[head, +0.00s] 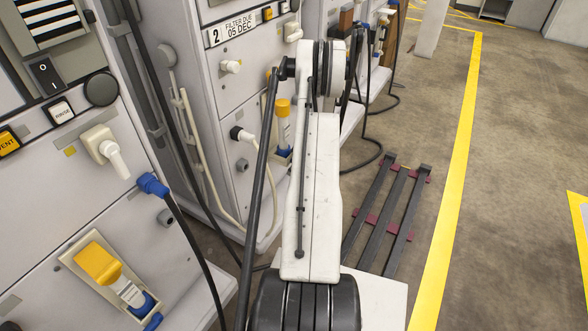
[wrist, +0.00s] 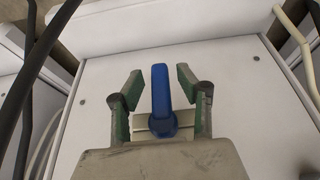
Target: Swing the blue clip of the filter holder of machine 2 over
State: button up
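In the wrist view the blue clip (wrist: 160,92) is an upright lever with a round hub at its lower end, on a pale block (wrist: 141,132) against a white panel. My gripper (wrist: 158,73) is open, with one green-padded finger on each side of the clip. Gaps show between the clip and both fingers. My gripper's body hides what is below the hub. In the head view machine 2 (head: 232,90) carries a filter holder with a yellow cap (head: 283,107) and blue at its foot (head: 284,153). My arm partly covers that machine, and I cannot make out my gripper there.
A nearer machine (head: 60,200) at left has its own yellow-capped filter holder (head: 98,264) and a blue-plugged cable (head: 153,184). Dark hoses hang beside the machines. A dark rack (head: 376,213) lies on the floor at right. The floor beyond the yellow line (head: 455,180) is clear.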

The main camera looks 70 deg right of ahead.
jog(key=shift+r, duration=0.1)
jog(key=v, duration=1.1)
jog(key=shift+s+r, duration=0.2)
jog(key=shift+r, duration=0.2)
